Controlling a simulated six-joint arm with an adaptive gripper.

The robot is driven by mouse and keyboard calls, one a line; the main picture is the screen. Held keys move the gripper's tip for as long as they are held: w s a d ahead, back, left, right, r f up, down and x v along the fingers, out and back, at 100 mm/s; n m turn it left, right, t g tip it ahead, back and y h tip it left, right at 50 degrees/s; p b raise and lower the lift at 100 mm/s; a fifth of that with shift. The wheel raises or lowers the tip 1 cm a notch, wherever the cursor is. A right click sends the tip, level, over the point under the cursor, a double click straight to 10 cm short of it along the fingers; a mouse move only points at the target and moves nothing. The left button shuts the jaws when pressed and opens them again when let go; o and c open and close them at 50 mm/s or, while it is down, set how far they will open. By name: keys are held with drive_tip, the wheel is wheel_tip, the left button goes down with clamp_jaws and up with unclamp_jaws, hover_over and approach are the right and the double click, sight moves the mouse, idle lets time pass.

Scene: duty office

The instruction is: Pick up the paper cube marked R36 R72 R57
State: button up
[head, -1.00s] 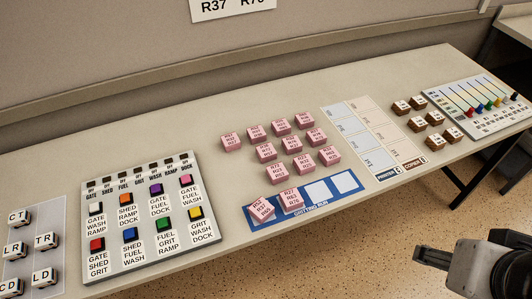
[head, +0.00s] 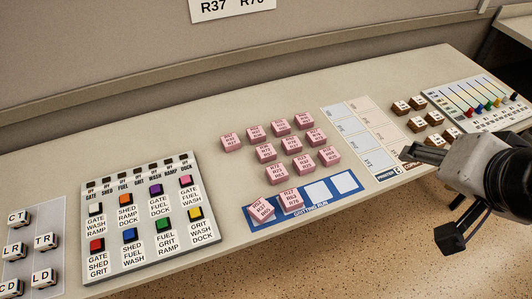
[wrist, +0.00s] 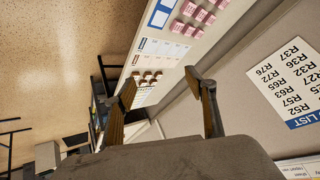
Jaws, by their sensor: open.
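Several pink paper cubes (head: 291,144) stand in rows on the table, with three-line labels on top. The print is too small for me to tell which one reads R36 R72 R57. Two more pink cubes (head: 291,201) sit on the left squares of the blue strip (head: 335,203); its two right squares are empty. My gripper (head: 430,196) is open and empty at the right, by the table's front edge, well apart from the cubes. In the wrist view its fingers (wrist: 160,85) are spread, and some pink cubes (wrist: 190,10) show at the top.
Brown labelled blocks (head: 418,124) and a slider panel (head: 480,100) lie at the right. A printed chart (head: 365,140) is between them and the cubes. A button panel (head: 150,220) is at the left. A wall list (wrist: 285,75) hangs behind. The table behind the cubes is clear.

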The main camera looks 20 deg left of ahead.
drive_tip(key=w+a+r+m+t+y, duration=0.1)
drive_tip(key=w+a+r+m+t, duration=0.15)
drive_tip(key=w+a+r, duration=0.5)
drive_tip(key=w+a+r+m+t+y, duration=0.1)
drive_tip(key=w+a+r+m+t, duration=0.25)
drive_tip(key=w, duration=0.75)
drive_tip(key=w+a+r+m+y, duration=0.2)
drive_tip(key=w+a+r+m, duration=0.25)
drive_tip(key=w+a, duration=0.4)
drive_tip(key=w+a+f+m+t+h, duration=0.2)
drive_tip(key=w+a+m+t+h, duration=0.2)
drive_tip(key=w+a+m, duration=0.7)
drive_tip(key=w+a+f+m+h, duration=0.2)
drive_tip(key=a+f+m+h, duration=0.25)
drive_tip(key=f+m, duration=0.3)
drive_tip(key=m+g+h, duration=0.7)
drive_tip(key=m+g, duration=0.1)
drive_tip(key=m, duration=0.6)
approach(266, 153)
drive_tip(key=w, duration=0.1)
drive_tip(key=w+d, duration=0.1)
drive_tip(key=w, duration=0.1)
drive_tip(key=shift+d+f, duration=0.3)
drive_tip(key=shift+f, duration=0.05)
